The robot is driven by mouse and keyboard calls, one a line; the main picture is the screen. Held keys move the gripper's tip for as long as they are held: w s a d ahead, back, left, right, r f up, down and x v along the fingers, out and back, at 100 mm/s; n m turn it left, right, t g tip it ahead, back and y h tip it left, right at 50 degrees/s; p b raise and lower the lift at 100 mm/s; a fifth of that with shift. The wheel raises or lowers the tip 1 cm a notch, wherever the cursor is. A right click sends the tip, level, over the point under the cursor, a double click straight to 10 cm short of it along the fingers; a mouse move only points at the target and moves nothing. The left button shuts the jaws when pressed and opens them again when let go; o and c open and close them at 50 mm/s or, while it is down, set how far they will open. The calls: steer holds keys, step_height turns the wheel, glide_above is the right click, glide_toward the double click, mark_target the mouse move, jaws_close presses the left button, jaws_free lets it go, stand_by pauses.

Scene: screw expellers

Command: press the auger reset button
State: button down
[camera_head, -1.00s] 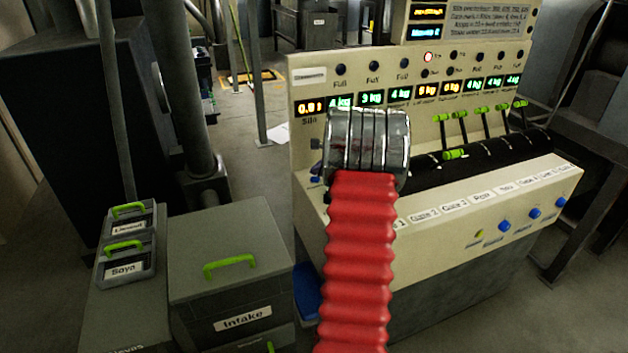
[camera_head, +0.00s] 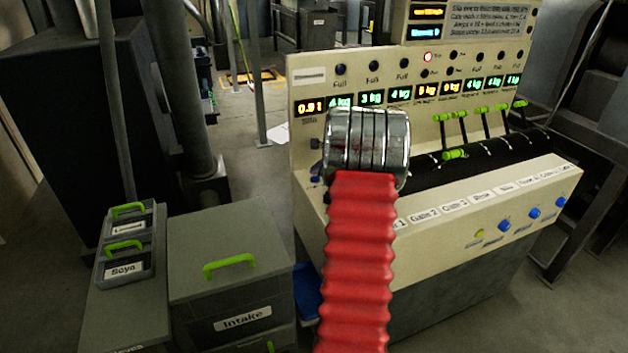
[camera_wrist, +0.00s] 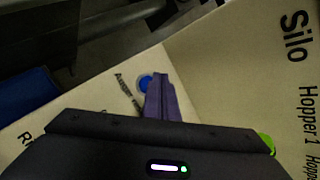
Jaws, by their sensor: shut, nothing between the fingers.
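A round blue button (camera_wrist: 145,84) is on the cream panel in the wrist view. The label beside it (camera_wrist: 126,90) seems to begin with "Auger"; the rest is partly hidden. My gripper (camera_wrist: 160,78) has its dark purple fingers shut and empty. Their tips are just right of the button in the picture and overlap its edge; I cannot tell whether they touch it. In the head view, my red arm and metal wrist hide the gripper. A small blue spot (camera_head: 315,180) shows at the panel's left end there.
The cream console (camera_head: 480,215) carries lit readouts, green-handled levers (camera_head: 454,155) and several blue buttons (camera_head: 534,213) at its right front. Grey bins (camera_head: 230,260) with green handles stand to the left. A blue object (camera_head: 307,290) is low beside the console.

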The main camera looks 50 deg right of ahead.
mark_target(317, 181)
steer(key=shift+f, duration=0.15)
stand_by(0.6)
steer(key=shift+s+f, duration=0.1)
steer(key=shift+f, duration=0.15)
steer(key=shift+f, duration=0.45)
stand_by(1.0)
steer(key=shift+r, duration=0.9)
steer(key=shift+r, duration=0.1)
steer(key=shift+r, duration=2.4)
